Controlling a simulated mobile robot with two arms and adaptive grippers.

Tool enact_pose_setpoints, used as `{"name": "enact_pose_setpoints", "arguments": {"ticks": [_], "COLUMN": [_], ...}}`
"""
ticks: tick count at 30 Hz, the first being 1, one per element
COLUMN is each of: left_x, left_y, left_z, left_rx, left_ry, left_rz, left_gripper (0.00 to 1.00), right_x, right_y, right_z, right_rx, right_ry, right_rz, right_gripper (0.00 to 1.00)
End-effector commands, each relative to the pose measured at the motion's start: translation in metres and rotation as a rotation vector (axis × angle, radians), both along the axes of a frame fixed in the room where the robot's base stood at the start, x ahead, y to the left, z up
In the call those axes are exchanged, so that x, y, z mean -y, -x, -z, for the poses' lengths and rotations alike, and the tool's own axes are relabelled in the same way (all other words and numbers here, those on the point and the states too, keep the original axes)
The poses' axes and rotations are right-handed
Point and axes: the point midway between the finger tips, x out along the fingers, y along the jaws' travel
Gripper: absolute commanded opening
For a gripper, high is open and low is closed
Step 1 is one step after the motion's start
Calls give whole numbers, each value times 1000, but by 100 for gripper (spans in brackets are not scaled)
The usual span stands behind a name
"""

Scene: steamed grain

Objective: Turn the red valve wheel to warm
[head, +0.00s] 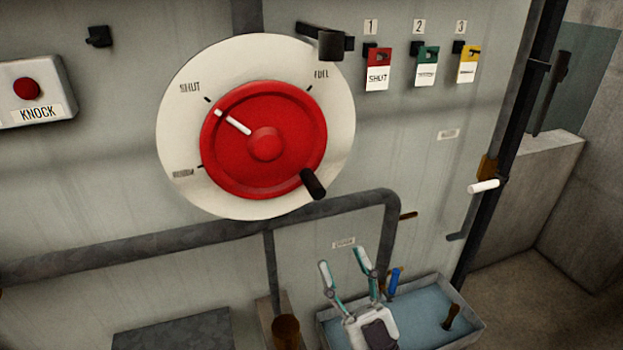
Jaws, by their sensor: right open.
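The red valve wheel (285,178) sits on a round white dial plate (176,130) on the grey wall panel. Its white pointer line (233,122) points up-left, at the tick beside the SHUT label (190,87). A label at the upper right (321,73) looks like FUEL or FULL. A lower-left label (183,174) is too blurred to read surely. A black handle knob (313,184) sticks out at the wheel's lower right. My right gripper (342,258) is open and empty, below the wheel and apart from it, fingers pointing up. My left gripper is not in view.
A grey pipe (150,240) runs below the dial and bends down at right. A black bracket (325,42) juts over the dial's upper right. Red, green and yellow tags (378,68) hang at right. A blue-lined tray (470,312) lies behind the gripper. A KNOCK button box (35,92) is left.

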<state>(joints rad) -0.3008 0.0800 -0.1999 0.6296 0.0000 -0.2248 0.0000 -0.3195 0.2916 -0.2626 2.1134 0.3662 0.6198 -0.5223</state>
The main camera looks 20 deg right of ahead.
Motion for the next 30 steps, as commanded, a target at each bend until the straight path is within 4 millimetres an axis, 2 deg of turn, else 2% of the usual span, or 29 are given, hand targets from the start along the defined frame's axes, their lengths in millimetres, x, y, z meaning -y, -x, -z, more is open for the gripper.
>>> {"name": "enact_pose_setpoints", "arguments": {"ticks": [5,19,24,30], "left_x": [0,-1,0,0], "left_y": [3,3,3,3], "left_z": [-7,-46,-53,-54], "left_rx": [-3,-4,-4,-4], "left_ry": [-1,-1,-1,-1], "left_rz": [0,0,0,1], "left_gripper": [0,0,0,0], "right_x": [-1,-17,-21,-22], "right_y": [-9,-75,-90,-95], "right_z": [-14,-81,-93,-97], "right_rx": [15,13,10,9], "right_ry": [-4,-3,-2,-2], "right_rz": [4,2,1,1], "right_gripper": [50,50,50,50]}}
